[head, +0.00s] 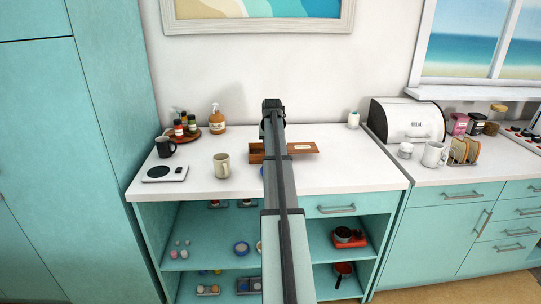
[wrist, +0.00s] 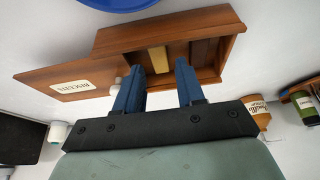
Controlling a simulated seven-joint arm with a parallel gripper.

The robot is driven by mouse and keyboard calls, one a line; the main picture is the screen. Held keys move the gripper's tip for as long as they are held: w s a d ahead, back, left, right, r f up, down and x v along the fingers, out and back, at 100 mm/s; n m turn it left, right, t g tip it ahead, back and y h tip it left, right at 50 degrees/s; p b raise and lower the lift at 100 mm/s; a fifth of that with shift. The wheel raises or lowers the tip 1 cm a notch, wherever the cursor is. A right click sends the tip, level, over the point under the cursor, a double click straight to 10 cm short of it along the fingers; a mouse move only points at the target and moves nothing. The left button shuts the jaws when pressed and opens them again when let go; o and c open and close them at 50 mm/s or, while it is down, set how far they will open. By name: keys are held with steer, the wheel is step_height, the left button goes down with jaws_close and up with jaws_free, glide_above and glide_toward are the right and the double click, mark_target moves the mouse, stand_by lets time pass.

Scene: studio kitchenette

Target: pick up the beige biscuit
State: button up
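The beige biscuit (wrist: 157,58) lies in a compartment of a wooden biscuit box (wrist: 110,40) in the wrist view. The box also shows in the head view (head: 256,155), partly behind my arm. My gripper (wrist: 160,68) is open, its two blue fingers apart at the near side of the box. The biscuit shows in the gap between the fingertips, and nothing is held. Whether the fingertips are inside the box or above it is hard to tell. In the head view my arm hides the biscuit and most of the gripper (head: 272,120).
A wooden lid (wrist: 75,80) labelled "BISCUITS" reaches out from one side of the box. Darker brown pieces (wrist: 203,50) lie in the box beside the beige biscuit. A blue round thing (wrist: 115,3) is at the box's far side.

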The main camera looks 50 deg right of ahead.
steer(key=x, duration=0.4)
steer(key=shift+d+f, duration=0.25)
steer(key=shift+f, duration=0.1)
steer(key=shift+c, duration=0.2)
jaws_close()
